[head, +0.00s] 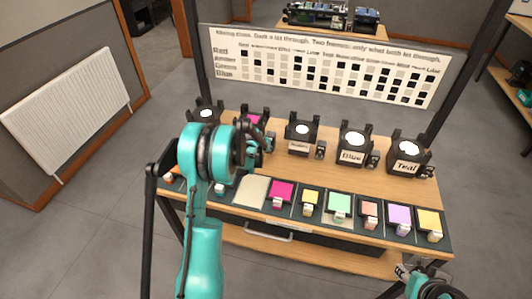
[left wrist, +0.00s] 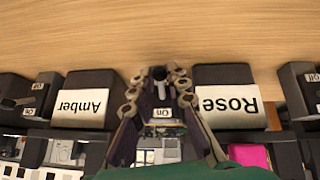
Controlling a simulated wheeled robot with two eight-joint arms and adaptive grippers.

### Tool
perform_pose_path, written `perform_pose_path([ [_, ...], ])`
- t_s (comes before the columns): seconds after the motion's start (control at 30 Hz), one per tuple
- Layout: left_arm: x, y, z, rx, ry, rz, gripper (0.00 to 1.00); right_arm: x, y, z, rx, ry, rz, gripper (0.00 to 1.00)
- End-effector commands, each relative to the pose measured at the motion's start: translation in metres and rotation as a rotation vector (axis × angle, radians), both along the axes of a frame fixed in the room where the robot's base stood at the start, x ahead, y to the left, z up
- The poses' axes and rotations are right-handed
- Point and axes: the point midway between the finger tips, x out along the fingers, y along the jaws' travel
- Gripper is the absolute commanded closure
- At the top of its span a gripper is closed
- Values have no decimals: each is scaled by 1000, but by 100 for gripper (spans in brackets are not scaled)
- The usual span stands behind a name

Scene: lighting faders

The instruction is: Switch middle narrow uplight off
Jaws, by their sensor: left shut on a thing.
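Five uplights stand in a row on the wooden bench in the head view. The middle one (head: 301,136) has a white top, and its label reads Amber (left wrist: 83,105) upside down in the left wrist view. Left of it is a pink-topped uplight (head: 254,118), whose label reads Rose (left wrist: 228,105). My left gripper (head: 262,143) is at the small switch (left wrist: 160,76) between these labels, beside Rose. Its fingers (left wrist: 158,82) are shut on the switch lever. An On mark shows below the lever; the lever's exact position is unclear. My right gripper (head: 430,284) is at the bottom right, far from the lights.
Blue (head: 352,150) and Teal (head: 406,160) uplights stand to the right, each with a side switch. Coloured filters such as a magenta one (head: 282,194) line the bench front. A chart board (head: 330,70) stands behind. My left arm hides part of the left end.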

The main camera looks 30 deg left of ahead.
Motion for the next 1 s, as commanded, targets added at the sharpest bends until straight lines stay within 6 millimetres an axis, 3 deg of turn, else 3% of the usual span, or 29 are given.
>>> perform_pose_path([
  [0.27, 0, 0, 0, 2, -9, 0, 100, 0, 0, 0, 0, 0, 0, 60],
  [0.3, 0, 0, 0, 2, -9, 0, 82, 0, 0, 0, 0, 0, 0, 60],
  [0.37, 0, 0, 0, 2, -9, 0, 67, 0, 0, 0, 0, 0, 0, 60],
  [0.4, 0, 0, 0, 2, -8, 0, 64, 0, 0, 0, 0, 0, 0, 60],
  [0.77, -3, 0, 4, 2, -8, 0, 64, 0, 0, 0, 0, 0, 0, 60],
  [1.0, -28, -3, 37, 2, -8, 1, 64, 0, 0, 0, 0, 0, 0, 60],
])
